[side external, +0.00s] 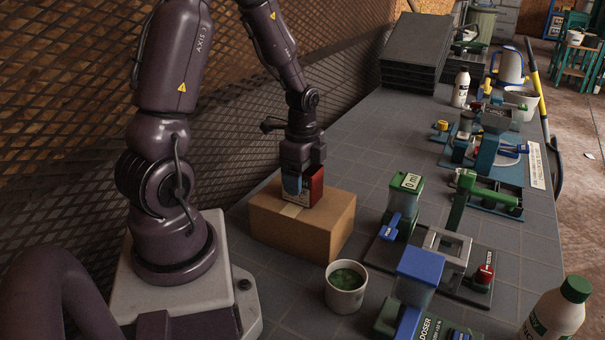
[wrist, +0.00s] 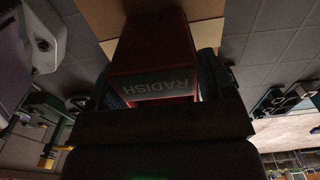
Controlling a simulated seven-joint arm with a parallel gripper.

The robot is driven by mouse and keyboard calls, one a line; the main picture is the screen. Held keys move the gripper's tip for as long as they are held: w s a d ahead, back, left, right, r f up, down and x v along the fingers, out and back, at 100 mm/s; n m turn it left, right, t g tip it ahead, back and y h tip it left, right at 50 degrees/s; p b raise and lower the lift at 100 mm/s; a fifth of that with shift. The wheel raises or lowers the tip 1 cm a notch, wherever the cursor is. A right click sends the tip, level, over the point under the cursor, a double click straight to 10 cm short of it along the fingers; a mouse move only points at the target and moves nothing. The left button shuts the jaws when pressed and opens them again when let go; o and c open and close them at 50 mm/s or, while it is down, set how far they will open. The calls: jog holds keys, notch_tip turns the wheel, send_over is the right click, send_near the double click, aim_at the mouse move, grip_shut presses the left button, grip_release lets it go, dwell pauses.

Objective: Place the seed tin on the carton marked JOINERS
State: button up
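The seed tin (side external: 316,187) is red, and its end reads RADISH in the wrist view (wrist: 155,60). My gripper (side external: 303,182) points down over the brown cardboard carton (side external: 290,231) and is shut on the tin, with a finger along either side of it. The tin is upright at the carton's top, near its middle. I cannot tell whether its base touches the cardboard or hangs just above it. The carton also shows beyond the tin in the wrist view (wrist: 98,14). No JOINERS lettering is readable on the faces I see.
A white cup with green contents (side external: 346,287) stands in front of the carton. A green and blue dosing machine (side external: 420,265) is to the right. A white bottle with a green cap (side external: 556,312) is at the front right. Dark stacked trays (side external: 414,50) stand at the back.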

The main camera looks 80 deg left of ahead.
jog(key=shift+o, duration=0.7)
notch_tip(320, 180, up, 12)
jog(key=s+d+r+n+t, duration=0.2)
jog(key=d+r+n, duration=0.2)
jog(key=d, duration=0.5)
jog(key=s+d+r+n+t, duration=0.3)
jog(key=d+r+n, duration=0.1)
jog(key=d, duration=0.4)
jog(key=shift+d+r+n+t, duration=0.3)
jog(key=shift+d+r+n, duration=0.1)
jog(key=shift+n, duration=0.1)
